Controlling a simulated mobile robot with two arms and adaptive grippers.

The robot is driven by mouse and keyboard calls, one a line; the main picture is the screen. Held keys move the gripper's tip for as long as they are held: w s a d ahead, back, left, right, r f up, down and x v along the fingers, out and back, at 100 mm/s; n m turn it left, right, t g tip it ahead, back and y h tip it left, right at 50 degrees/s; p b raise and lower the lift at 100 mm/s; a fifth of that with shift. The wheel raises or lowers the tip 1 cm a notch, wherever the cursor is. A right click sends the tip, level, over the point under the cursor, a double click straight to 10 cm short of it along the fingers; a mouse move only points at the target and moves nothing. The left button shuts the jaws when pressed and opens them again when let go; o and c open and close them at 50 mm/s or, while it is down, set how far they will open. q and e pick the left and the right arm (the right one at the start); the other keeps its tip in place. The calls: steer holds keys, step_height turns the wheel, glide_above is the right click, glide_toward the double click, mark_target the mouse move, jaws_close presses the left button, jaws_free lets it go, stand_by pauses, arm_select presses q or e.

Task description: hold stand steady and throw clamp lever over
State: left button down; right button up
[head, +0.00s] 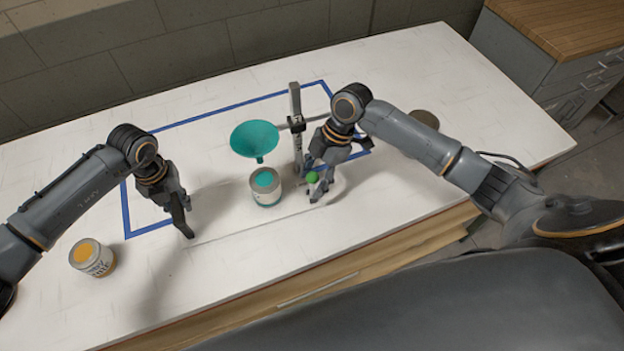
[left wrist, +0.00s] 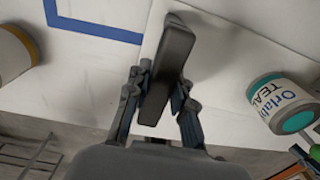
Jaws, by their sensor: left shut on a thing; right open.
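The stand has a grey upright post (head: 296,105) and a wide, pale base plate (head: 225,222). A teal funnel (head: 255,138) hangs beside the post, above a teal-topped can (head: 266,188). The green end of the clamp lever (head: 312,177) shows low by the post.
A can with an orange top (head: 90,256) stands at the table's front left. A dark round lid or can (head: 425,118) stands behind my right arm. Blue tape (head: 127,210) outlines an area on the white table. The back left is clear.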

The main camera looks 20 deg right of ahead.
steer(key=shift+a+f, duration=0.25)
steer(key=shift+f, duration=0.3)
jaws_close()
